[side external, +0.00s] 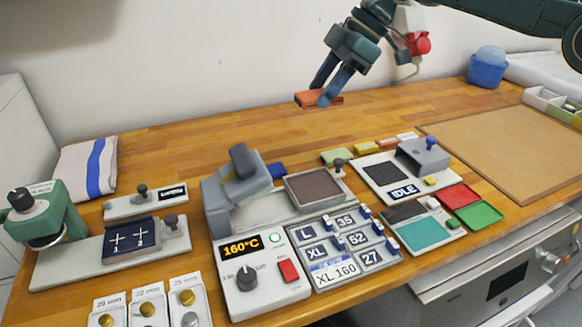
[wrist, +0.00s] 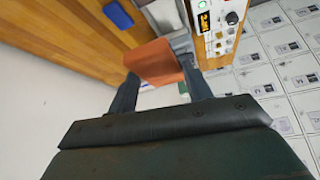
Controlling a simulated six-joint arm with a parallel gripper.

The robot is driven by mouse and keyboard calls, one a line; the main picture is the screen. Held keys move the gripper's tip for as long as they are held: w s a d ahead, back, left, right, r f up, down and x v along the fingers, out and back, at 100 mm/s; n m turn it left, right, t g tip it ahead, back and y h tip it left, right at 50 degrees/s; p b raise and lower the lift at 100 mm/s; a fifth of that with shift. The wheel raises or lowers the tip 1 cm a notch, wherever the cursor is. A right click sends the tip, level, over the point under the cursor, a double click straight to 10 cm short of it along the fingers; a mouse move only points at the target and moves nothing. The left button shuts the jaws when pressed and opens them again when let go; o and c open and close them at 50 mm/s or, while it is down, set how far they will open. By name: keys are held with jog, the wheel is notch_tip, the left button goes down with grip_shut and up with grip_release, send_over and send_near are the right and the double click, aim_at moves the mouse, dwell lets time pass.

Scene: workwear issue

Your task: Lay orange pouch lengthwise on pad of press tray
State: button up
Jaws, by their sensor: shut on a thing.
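My gripper (side external: 326,92) is shut on the orange pouch (side external: 306,98) and holds it in the air above the back part of the bench, roughly level. In the wrist view the orange pouch (wrist: 152,60) sits between the two fingers of my gripper (wrist: 158,76). The press tray (side external: 288,186) is a grey frame with a dark brown pad (side external: 314,187), beside the grey press (side external: 222,200) marked 160°C. The pad is bare. The pouch is well above and behind the tray, apart from it.
A blue block (side external: 277,170) lies just behind the tray; a blue piece also shows in the wrist view (wrist: 118,14). An IDLE unit (side external: 385,173) stands right of the tray. The back bench is mostly clear.

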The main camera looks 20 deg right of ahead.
jog(key=shift+f, duration=0.1)
notch_tip(320, 180, down, 16)
jog(key=shift+r, duration=0.2)
dwell(0.6)
jog(key=shift+f, duration=0.1)
jog(key=shift+f, duration=2)
jog(key=shift+f, duration=0.15)
jog(key=o, duration=1)
jog(key=shift+c, duration=0.2)
